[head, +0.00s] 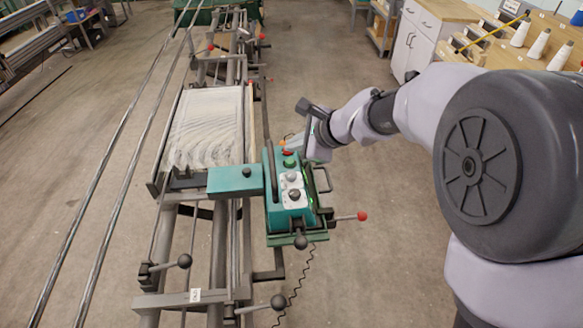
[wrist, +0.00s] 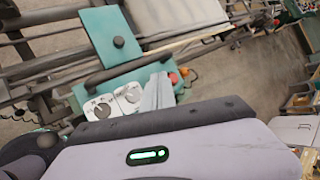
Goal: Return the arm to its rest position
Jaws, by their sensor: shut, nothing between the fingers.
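My gripper shows in the wrist view (wrist: 158,92) as grey fingers held together, with nothing between them. In the head view my arm reaches in from the right, and its end (head: 318,142) is over the far right side of the teal control box (head: 276,205). The fingertips are small there and partly hidden. In the wrist view the fingers overlap the box's top beside the white dials (wrist: 128,95) and a red button (wrist: 173,79). I cannot tell whether they touch it.
The long warp-threading machine (head: 165,240) runs up the left, with a sheet of pale threads (head: 208,125). A red-tipped lever (head: 361,216) sticks out from the box's right. A white cabinet (head: 415,45) and thread cones (head: 538,44) stand at upper right. The floor (head: 385,260) between is clear.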

